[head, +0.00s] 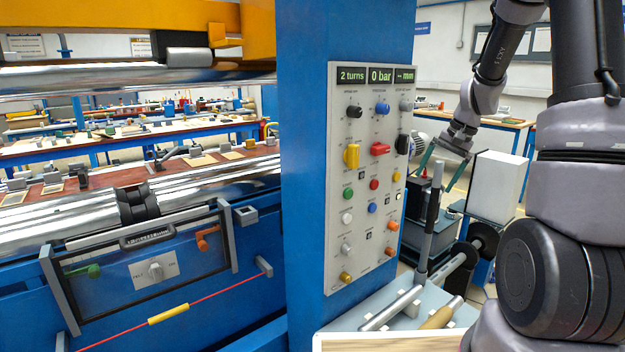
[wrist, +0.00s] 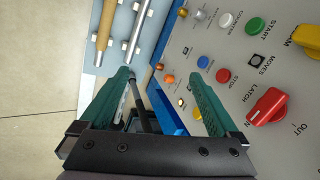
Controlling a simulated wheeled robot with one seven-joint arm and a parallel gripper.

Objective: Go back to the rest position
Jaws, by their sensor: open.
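My gripper (head: 438,176) is at the right of the control panel (head: 340,240) in the head view, with its teal fingers spread apart. In the wrist view my gripper (wrist: 160,82) is open, and no object is clamped by the fingers. A dark rod (wrist: 137,92) shows between the fingers there; its distance from them is unclear. The panel's buttons and red knob (wrist: 266,106) lie beside and beyond the right finger in the wrist view. The panel display (head: 380,75) reads 2 turns and 0 bar.
An upright bar (head: 428,230) with a dark upper part stands close to my gripper. A light tray (head: 345,322) below holds metal rods and a wooden-handled tool (head: 440,316). The blue column (head: 300,150) and winder roller (head: 60,230) are left. A white box (head: 497,187) stands right.

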